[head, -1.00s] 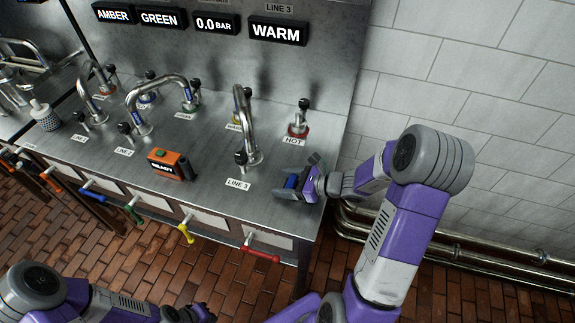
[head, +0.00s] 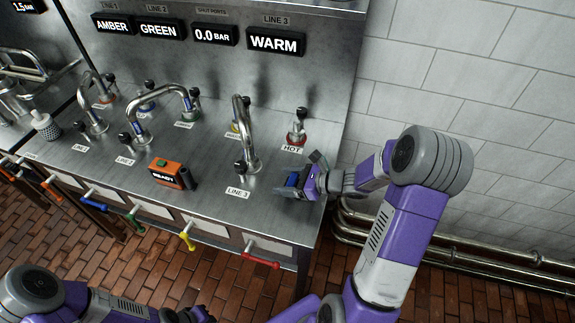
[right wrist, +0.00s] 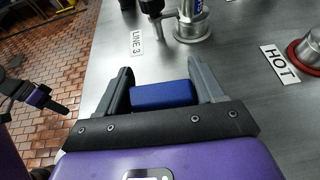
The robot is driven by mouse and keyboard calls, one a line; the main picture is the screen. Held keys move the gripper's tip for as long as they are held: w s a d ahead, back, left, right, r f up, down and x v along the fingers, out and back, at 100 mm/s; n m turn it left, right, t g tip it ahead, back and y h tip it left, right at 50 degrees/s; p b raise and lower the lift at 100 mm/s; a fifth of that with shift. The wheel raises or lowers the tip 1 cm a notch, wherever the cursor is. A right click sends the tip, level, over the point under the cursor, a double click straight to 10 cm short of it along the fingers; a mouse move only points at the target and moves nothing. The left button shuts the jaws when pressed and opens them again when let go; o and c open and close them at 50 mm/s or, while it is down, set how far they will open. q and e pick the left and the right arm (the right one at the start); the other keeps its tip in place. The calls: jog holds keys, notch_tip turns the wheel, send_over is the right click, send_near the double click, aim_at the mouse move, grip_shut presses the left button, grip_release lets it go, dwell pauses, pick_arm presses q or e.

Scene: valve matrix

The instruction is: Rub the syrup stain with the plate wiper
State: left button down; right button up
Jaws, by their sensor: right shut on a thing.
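My right gripper (head: 292,185) is low over the steel counter's front right part, between the LINE 3 and HOT labels. It is shut on a blue block (right wrist: 163,95), which seems to be the plate wiper; it also shows in the head view (head: 291,180). The fingers hide part of it, and I cannot tell whether it touches the counter. I cannot make out a syrup stain in either view. My left gripper (head: 203,314) is at the bottom edge of the head view, away from the counter; its jaws are unclear.
A curved LINE 3 pipe (head: 240,125) rises left of my right gripper. A red-based HOT valve (head: 297,138) stands behind it. An orange READY box (head: 168,172) sits to the left. Colored handles, such as the red one (head: 261,260), stick out along the counter front.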

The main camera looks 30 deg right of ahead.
jog(key=shift+r+p, duration=1.8)
jog(key=shift+r, duration=0.65)
